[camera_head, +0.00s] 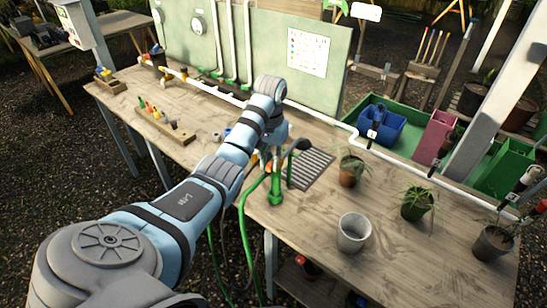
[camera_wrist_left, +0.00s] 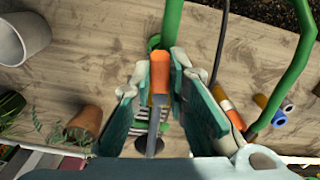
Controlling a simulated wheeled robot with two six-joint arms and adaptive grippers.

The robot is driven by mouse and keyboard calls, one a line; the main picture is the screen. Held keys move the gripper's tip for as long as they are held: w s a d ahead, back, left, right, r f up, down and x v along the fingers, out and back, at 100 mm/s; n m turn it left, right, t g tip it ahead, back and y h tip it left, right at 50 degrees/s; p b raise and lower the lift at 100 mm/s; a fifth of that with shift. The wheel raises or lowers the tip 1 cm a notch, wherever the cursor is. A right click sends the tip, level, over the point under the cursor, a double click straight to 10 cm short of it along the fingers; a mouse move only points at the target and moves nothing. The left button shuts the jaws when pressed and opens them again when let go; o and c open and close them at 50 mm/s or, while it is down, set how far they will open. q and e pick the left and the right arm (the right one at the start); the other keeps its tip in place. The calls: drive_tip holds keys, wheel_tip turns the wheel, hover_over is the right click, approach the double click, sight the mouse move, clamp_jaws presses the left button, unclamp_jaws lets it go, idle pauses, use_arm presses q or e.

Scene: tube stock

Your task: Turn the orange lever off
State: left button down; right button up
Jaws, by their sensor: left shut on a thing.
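The orange lever (camera_wrist_left: 160,76) is in the middle of the left wrist view, between the two finger pads of my left gripper (camera_wrist_left: 160,66). The gripper is shut on it. A green standpipe tap (camera_head: 276,188) stands near the table's front edge in the head view, and my left gripper (camera_head: 270,150) is at its top. The arm and fingers hide most of the lever there, so its exact angle cannot be told from the head view. My right gripper is in neither view.
A slatted drain grate (camera_head: 311,169) lies right of the tap. A grey pot (camera_head: 354,233) and several potted plants stand further right. A wooden tool block (camera_head: 165,124) is at left. Green hose hangs by the front edge. A white pipe (camera_head: 315,113) runs along the back.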

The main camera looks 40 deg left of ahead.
use_arm(q)
drive_tip(key=shift+a+m, duration=0.3)
drive_tip(key=shift+m, duration=0.5)
drive_tip(key=c, duration=1.6)
unclamp_jaws()
drive_tip(key=shift+o, duration=0.2)
